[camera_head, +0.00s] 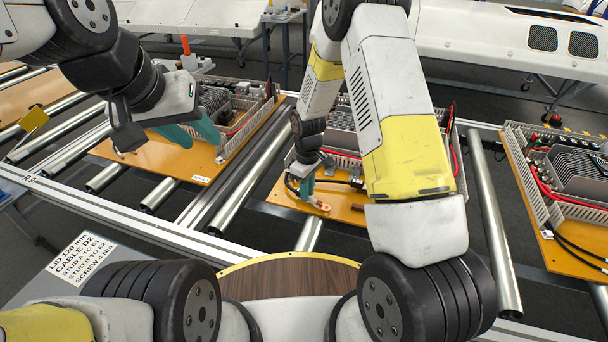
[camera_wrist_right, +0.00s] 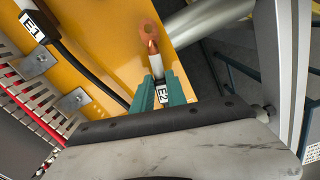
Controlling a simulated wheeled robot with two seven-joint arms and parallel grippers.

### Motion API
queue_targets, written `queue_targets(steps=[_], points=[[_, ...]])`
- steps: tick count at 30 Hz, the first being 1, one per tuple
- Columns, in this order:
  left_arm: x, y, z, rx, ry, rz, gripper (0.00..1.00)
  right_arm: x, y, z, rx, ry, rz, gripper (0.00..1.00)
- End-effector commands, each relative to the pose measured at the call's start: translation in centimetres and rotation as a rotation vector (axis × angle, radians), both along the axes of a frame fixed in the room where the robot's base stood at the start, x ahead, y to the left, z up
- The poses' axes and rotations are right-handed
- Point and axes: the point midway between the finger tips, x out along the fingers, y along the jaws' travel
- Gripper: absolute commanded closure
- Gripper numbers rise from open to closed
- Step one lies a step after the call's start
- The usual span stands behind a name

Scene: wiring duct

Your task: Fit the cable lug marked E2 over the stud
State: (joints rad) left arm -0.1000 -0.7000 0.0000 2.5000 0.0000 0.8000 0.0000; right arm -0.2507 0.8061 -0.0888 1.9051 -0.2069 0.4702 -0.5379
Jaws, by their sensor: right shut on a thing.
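The cable lug marked E2 has a copper end (camera_wrist_right: 152,46) with a white sleeve (camera_wrist_right: 155,66). Its tag (camera_wrist_right: 162,96) reads E2 and sits between the teal fingers of my right gripper (camera_wrist_right: 160,90), which is shut on it. In the head view, the copper lug (camera_head: 318,204) lies low over the front of the middle orange plate (camera_head: 348,212), by my right gripper (camera_head: 307,188). I cannot make out the stud or tell whether the lug is around it. My left gripper (camera_head: 191,133) is open and empty over the left plate.
A black cable tagged E1 (camera_wrist_right: 32,25) runs beside slotted duct in the wrist view. A right-hand plate (camera_head: 560,255) holds another assembly. Metal rollers (camera_head: 494,240) lie between the plates.

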Motion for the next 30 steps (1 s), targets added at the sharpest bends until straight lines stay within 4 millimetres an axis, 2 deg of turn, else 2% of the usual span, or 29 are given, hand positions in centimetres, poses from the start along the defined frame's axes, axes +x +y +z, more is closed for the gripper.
queue_targets(steps=[5,15,21,25,30], points=[[0.0,0.0,0.0,0.0,0.0,0.0,0.64,0.1,0.0,2.8,0.001,-0.003,0.0,1.0],[0.0,0.0,0.0,0.0,0.0,0.0,0.64,-8.2,0.9,3.2,0.0,0.003,0.005,1.0],[0.0,0.0,0.0,0.0,0.0,0.0,0.64,-12.3,1.3,3.5,-0.001,0.002,0.003,1.0],[0.0,0.0,0.0,0.0,0.0,0.0,0.64,-14.2,1.5,3.7,0.0,0.001,0.002,1.0],[0.0,0.0,0.0,0.0,0.0,0.0,0.64,-15.5,1.6,3.8,-0.001,0.001,0.001,1.0]])
